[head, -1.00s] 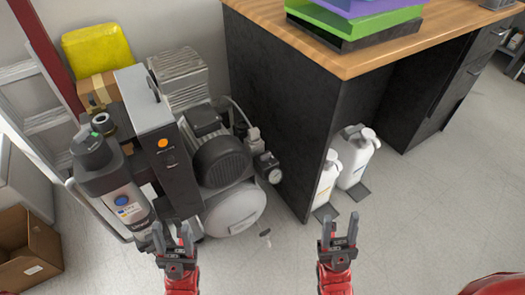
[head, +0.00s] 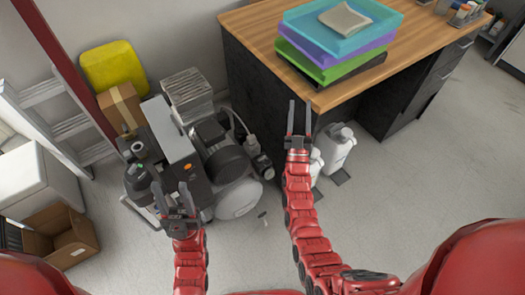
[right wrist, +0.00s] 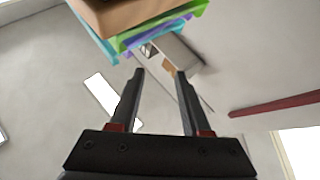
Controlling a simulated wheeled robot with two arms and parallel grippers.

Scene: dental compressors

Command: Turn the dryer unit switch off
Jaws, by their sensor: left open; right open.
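The compressor (head: 226,160) stands on the floor left of the desk in the head view, with a round tank low at its front. Beside it is a tall grey cabinet (head: 168,130) with a dark front panel, which looks like the dryer unit. A small orange switch (head: 187,166) shows on that panel; its position is too small to tell. My left gripper (head: 175,195) is open and empty, in front of the unit's lower part in the picture. My right gripper (head: 299,115) is open and empty, before the desk's corner; its open fingers also show in the right wrist view (right wrist: 160,75).
The wooden desk (head: 262,35) holds stacked coloured trays (head: 335,50). White jugs (head: 338,148) stand under it. A ladder (head: 62,125), a yellow canister (head: 113,66) and an open cardboard box (head: 62,235) are at left. The floor in front is mostly clear.

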